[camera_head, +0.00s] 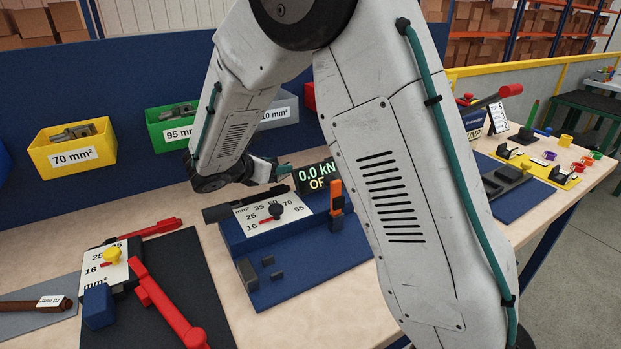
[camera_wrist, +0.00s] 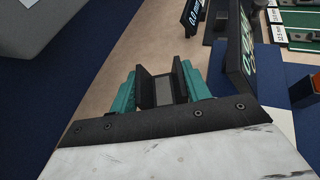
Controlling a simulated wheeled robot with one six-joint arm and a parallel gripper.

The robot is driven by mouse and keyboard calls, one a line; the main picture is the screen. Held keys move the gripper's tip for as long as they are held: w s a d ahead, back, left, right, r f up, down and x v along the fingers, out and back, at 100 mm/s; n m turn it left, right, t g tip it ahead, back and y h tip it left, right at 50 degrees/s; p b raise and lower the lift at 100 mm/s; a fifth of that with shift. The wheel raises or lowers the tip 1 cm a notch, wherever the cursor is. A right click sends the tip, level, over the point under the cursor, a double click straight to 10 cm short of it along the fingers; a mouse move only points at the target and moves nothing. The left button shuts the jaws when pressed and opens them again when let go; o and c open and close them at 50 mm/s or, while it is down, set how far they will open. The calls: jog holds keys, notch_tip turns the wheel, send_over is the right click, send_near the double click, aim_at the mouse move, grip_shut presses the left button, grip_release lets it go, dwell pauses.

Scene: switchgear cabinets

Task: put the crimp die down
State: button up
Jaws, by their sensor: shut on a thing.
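My gripper (camera_wrist: 163,92) is shut on a dark grey crimp die (camera_wrist: 162,90), a U-shaped block between its teal fingers in the wrist view. In the head view my gripper (camera_head: 274,170) is small and partly hidden by my wrist, in front of the blue back panel and beside the black display. The die appears held above the bench there, but its details are too small to tell. A yellow bin marked 70 mm² (camera_head: 72,155) and a green bin marked 95 mm² (camera_head: 163,131) hang on the panel, with grey metal parts in them.
A blue press unit (camera_head: 262,240) with a size dial stands below my gripper, next to the display (camera_head: 314,176). A red-handled crimping tool (camera_head: 158,300) lies on a dark mat at the front left. A grey bin (camera_head: 279,112) is partly hidden behind my arm. Bare wood (camera_head: 215,262) shows between mat and press.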

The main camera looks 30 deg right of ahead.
jog(key=x, duration=0.4)
jog(key=r+x, duration=0.1)
jog(key=x, duration=0.4)
jog(key=d+r+x, duration=0.1)
jog(key=x, duration=0.3)
jog(key=shift+w+d+r, duration=0.1)
jog(key=shift+w+d, duration=0.05)
jog(key=shift+w, duration=0.15)
jog(key=shift+f, duration=2)
jog(key=shift+f, duration=0.15)
jog(key=o, duration=1.2)
